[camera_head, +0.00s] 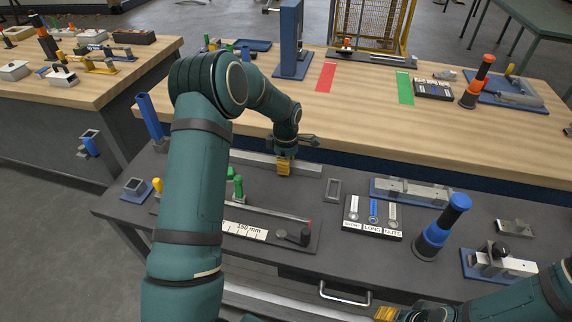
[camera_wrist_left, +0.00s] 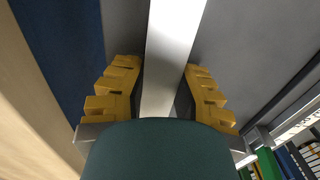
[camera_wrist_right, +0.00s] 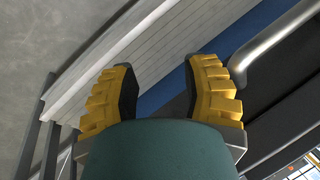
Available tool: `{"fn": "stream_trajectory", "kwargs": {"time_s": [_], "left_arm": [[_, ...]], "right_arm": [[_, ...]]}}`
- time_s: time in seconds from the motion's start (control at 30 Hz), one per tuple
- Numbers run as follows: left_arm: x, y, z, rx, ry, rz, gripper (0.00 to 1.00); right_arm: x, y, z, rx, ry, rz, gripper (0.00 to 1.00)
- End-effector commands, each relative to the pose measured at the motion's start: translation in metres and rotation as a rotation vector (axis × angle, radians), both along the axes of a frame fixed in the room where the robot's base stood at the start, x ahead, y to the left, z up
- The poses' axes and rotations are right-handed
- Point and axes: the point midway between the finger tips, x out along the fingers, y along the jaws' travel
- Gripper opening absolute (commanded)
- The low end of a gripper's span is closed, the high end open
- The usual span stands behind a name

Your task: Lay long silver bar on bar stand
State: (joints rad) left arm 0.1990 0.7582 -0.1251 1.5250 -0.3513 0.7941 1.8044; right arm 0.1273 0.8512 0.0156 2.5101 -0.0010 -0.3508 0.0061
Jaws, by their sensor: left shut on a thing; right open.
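The long silver bar (camera_head: 305,168) lies along the back edge of the dark workbench, partly hidden behind my left arm. My left gripper (camera_head: 284,168) points down at it and is shut on it. In the left wrist view the bar (camera_wrist_left: 172,50) runs between the yellow fingers (camera_wrist_left: 168,95). My right gripper (camera_head: 387,313) is open and empty by the bench's front edge, near the drawer handle; its fingers (camera_wrist_right: 168,92) show apart in the right wrist view. I cannot tell which fixture is the bar stand.
On the dark bench are a measuring board (camera_head: 246,231), a labelled tray (camera_head: 372,230), a blue-and-black cylinder (camera_head: 440,228) and a clamp fixture (camera_head: 497,263). A drawer handle (camera_head: 345,298) sticks out in front. Behind stands a wooden bench (camera_head: 350,105) with red and green patches.

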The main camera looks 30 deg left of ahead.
Motion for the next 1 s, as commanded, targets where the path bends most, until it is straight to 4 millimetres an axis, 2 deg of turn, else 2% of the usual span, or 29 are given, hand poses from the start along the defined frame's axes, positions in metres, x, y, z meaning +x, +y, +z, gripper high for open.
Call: {"fn": "stream_trajectory", "kwargs": {"time_s": [0.27,0.3,0.33,0.73,0.87,1.0], "left_arm": [[0.001,0.0,-0.002,0.001,-0.002,-0.001,0.0],[0.0,0.0,-0.002,0.0,-0.001,-0.001,0.45],[0.0,0.0,-0.002,0.0,-0.001,-0.001,0.51],[0.001,0.0,0.004,0.001,-0.002,0.0,0.51],[0.002,0.0,0.022,0.002,-0.006,-0.001,0.51],[0.001,0.0,0.051,0.002,-0.006,-0.001,0.51]], "right_arm": [[-0.001,0.0,-0.003,0.0,0.002,0.001,0.47],[-0.001,0.0,-0.002,0.0,0.002,0.001,0.47],[-0.001,0.0,-0.002,0.0,0.002,0.001,0.47],[0.0,0.0,0.002,0.0,0.0,0.0,0.47],[0.001,0.0,0.004,0.0,-0.002,-0.002,0.47],[0.002,0.0,0.008,-0.001,-0.004,-0.004,0.47]]}}
